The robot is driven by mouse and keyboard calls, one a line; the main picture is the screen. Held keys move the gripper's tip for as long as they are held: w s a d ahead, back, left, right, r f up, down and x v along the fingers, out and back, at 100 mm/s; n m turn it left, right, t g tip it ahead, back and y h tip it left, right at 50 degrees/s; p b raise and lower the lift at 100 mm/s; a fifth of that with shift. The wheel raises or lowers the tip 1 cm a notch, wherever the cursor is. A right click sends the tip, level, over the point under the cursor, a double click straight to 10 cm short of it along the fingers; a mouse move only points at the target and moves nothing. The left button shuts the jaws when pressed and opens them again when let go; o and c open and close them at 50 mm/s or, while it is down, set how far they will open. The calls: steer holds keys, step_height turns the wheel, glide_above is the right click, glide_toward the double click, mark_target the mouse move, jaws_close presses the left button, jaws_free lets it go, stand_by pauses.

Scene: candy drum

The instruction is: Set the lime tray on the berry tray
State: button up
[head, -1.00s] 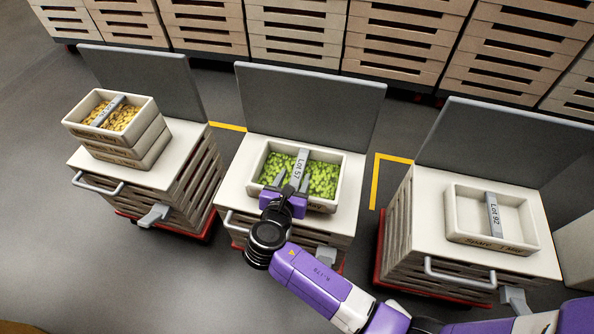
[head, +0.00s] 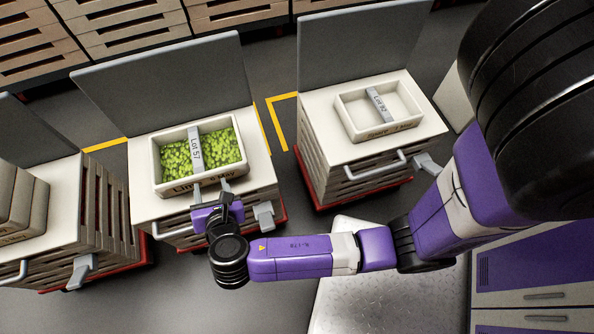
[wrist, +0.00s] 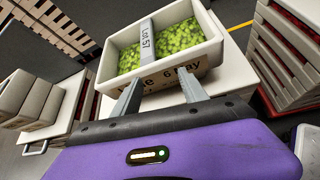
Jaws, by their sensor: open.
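The lime tray (head: 157,165) is cream, filled with green candies, with a grey bar marked Lot 57 across it. It sits on the middle cart and also shows in the wrist view (wrist: 200,55). My gripper (head: 211,187) is open and empty, at the near side of this tray. In the wrist view its two fingers (wrist: 161,80) point at the tray's lettered front wall, clear of the bar. I cannot tell whether they touch the wall. No tray with visible berry candies can be made out.
An empty spare tray (head: 345,118) with a Lot 92 bar sits on the right cart (head: 322,150). A tray stack (head: 22,205) stands on the left cart, cut off by the frame. Grey panels rise behind the carts. Open floor lies between the middle and right carts.

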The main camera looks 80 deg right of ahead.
steer(key=s+a+f+m+t+y, duration=0.15)
steer(key=s+m+y, duration=0.25)
steer(key=s, duration=0.4)
steer(key=s+a+f+m+y, duration=0.1)
steer(key=s+a+m+y, duration=0.2)
steer(key=s+m, duration=0.3)
steer(key=s+r+m+t, duration=0.1)
steer(key=s+r+m, duration=0.2)
steer(key=r, duration=0.4)
steer(key=s+r+m+t+y, duration=0.1)
steer(key=s+r+m+t, duration=0.1)
steer(key=s+r+m, duration=0.2)
steer(key=s+a+r+m+t+y, duration=0.1)
steer(key=s+r+m, duration=0.3)
steer(key=r, duration=0.5)
steer(key=shift+r+m+t, duration=0.4)
steer(key=shift+m+t, duration=0.25)
steer(key=shift+m, duration=0.55)
steer(key=shift+r+p, duration=0.95)
